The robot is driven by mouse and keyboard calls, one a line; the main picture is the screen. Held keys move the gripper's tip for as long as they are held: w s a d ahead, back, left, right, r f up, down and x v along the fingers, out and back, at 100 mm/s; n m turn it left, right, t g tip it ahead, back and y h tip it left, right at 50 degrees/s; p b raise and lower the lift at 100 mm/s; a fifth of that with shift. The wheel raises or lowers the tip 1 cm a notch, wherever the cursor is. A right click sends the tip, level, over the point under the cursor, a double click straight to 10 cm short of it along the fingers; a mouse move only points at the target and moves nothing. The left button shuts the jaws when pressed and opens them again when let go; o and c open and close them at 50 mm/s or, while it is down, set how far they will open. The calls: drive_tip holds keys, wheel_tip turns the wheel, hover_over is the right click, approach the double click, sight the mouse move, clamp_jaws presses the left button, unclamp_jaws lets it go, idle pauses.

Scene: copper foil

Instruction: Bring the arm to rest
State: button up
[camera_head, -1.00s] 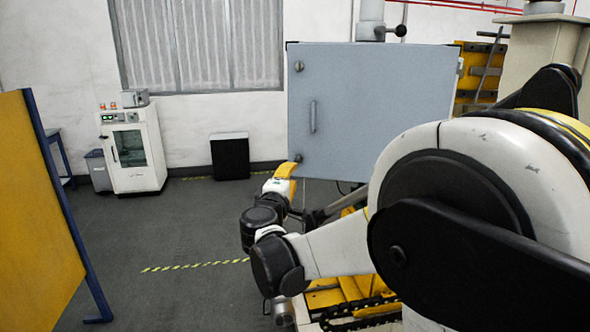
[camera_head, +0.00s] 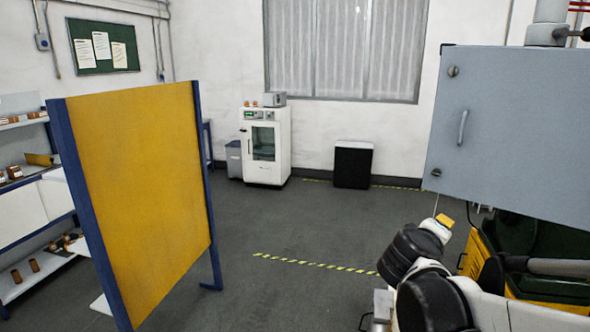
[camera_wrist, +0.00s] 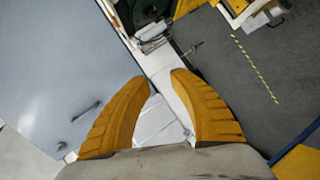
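My gripper (camera_wrist: 163,77) shows in the wrist view as two ridged yellow fingers. The fingertips are apart and nothing is held between them. In the camera_head view my arm's white and black joints are at the lower right. A small yellow part at the arm's end (camera_head: 444,220) shows just below the lower left corner of a grey cabinet door. The fingers themselves cannot be made out clearly there. In the wrist view a large grey panel (camera_wrist: 50,70) lies left of the fingers and dark floor lies right.
A yellow panel with blue posts (camera_head: 140,200) stands at the left, before shelves (camera_head: 35,265). The grey cabinet (camera_head: 520,130) is at the right, close to my arm. A white oven-like unit (camera_head: 264,145) and a black bin (camera_head: 353,164) stand at the back wall. The middle floor is open.

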drive_tip(key=s+a+f+m+g+y+b, duration=0.2)
drive_tip(key=s+a+f+m+y+b, duration=0.1)
drive_tip(key=s+a+f, duration=0.4)
drive_tip(key=s+a+f+m+g+y+b, duration=0.1)
drive_tip(key=s+a+f+m+y+b, duration=0.2)
drive_tip(key=s+f, duration=1)
drive_tip(key=s+a+y+b, duration=0.1)
drive_tip(key=a+y, duration=0.2)
drive_tip(key=a, duration=0.1)
drive_tip(key=shift+s+a+g, duration=0.2)
drive_tip(key=shift+a+g, duration=0.05)
drive_tip(key=shift+g, duration=0.15)
drive_tip(key=shift+r, duration=0.1)
